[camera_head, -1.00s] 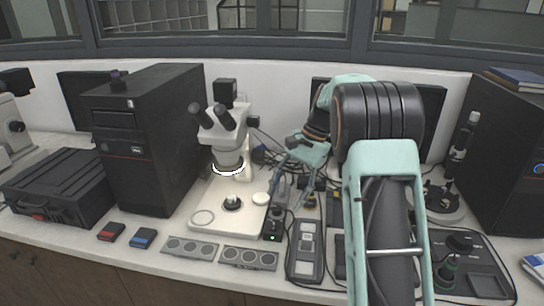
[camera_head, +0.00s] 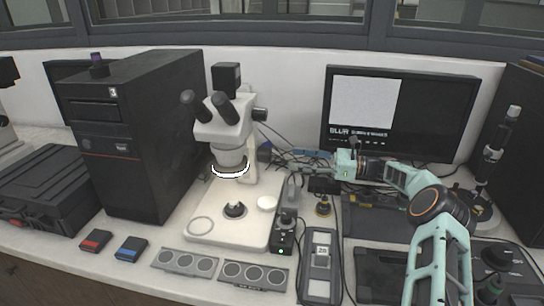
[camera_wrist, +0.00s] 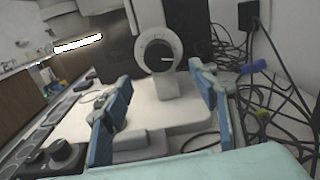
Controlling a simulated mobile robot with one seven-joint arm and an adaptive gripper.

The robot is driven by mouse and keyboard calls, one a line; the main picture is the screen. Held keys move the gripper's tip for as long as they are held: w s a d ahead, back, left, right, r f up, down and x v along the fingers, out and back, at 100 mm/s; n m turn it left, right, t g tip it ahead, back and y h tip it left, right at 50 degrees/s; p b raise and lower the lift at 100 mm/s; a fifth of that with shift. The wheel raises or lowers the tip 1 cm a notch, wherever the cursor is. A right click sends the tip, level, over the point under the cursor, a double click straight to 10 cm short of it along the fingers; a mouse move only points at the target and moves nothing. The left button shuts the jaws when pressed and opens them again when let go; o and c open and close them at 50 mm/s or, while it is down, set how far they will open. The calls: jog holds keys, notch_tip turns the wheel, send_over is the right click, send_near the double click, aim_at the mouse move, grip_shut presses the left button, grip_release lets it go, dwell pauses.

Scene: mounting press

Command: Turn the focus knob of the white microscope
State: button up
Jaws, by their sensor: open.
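The white microscope (camera_head: 228,131) stands left of the middle of the bench on its white base (camera_head: 203,231). In the wrist view its focus knob (camera_wrist: 158,51), a round dial with a pale rim and a dark centre, faces me on the white column, straight ahead and above the fingertips' midpoint. My gripper (camera_wrist: 160,96) is open and empty, with one blue-padded finger at each side of the view. It points at the column and stays apart from the knob. In the head view my gripper (camera_head: 305,166) is at the right side of the microscope, small against cables; the knob cannot be made out there.
Dark cables (camera_wrist: 262,75) run along the right of the wrist view. A small control box (camera_head: 283,235) stands right of the base. A monitor (camera_head: 395,113) is behind my arm. A black computer tower (camera_head: 128,140) stands left of the microscope.

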aim_at(271, 157)
jog(key=x, duration=1)
jog(key=shift+s+p, duration=0.1)
jog(key=shift+p, duration=0.2)
jog(key=shift+d, duration=0.1)
jog(key=c, duration=1.2)
jog(key=shift+o, duration=0.2)
